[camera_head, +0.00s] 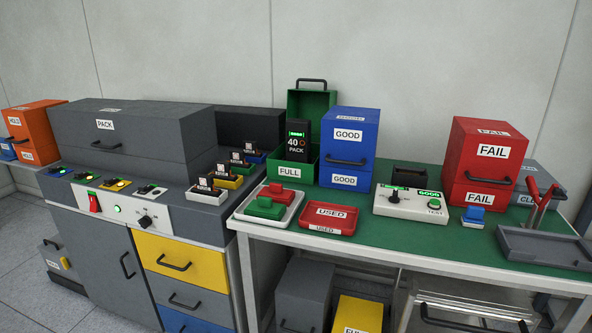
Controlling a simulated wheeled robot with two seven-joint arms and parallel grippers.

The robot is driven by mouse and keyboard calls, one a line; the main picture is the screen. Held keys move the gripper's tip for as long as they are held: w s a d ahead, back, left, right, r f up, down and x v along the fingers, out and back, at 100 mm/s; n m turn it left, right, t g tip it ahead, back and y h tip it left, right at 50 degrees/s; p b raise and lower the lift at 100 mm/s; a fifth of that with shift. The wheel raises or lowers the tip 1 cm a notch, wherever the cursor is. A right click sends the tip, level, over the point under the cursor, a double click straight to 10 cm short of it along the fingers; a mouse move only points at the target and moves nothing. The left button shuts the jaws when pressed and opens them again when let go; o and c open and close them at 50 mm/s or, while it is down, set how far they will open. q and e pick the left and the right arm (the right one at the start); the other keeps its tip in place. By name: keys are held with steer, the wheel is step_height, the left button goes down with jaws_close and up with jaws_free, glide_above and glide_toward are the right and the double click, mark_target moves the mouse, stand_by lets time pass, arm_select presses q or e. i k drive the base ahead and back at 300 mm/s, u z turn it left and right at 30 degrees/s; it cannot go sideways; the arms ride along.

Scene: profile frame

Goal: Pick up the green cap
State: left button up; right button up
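The green cap (265,208) looks like a small green block with a raised top. It sits on a white tray (248,219) at the left end of the green table top. A similar red cap (273,192) sits just behind it on the same tray. A blue cap (473,214) stands apart, farther right, in front of the red FAIL box. Neither of my grippers is in view.
A red USED tray (327,219) lies right of the white tray. A green FULL box (293,172) and a blue GOOD box (348,147) stand behind. A white tester (409,204), red FAIL boxes (487,160) and a grey tray (548,248) are farther right. A grey cabinet (125,135) stands left.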

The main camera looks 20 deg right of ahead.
mark_target(263, 207)
steer(key=k, duration=0.45)
steer(key=z, duration=0.4)
steer(key=i, duration=0.35)
steer(key=z, duration=1)
steer(key=k, duration=0.5)
steer(key=z, duration=0.5)
steer(key=i, duration=0.7)
steer(key=u, duration=0.55)
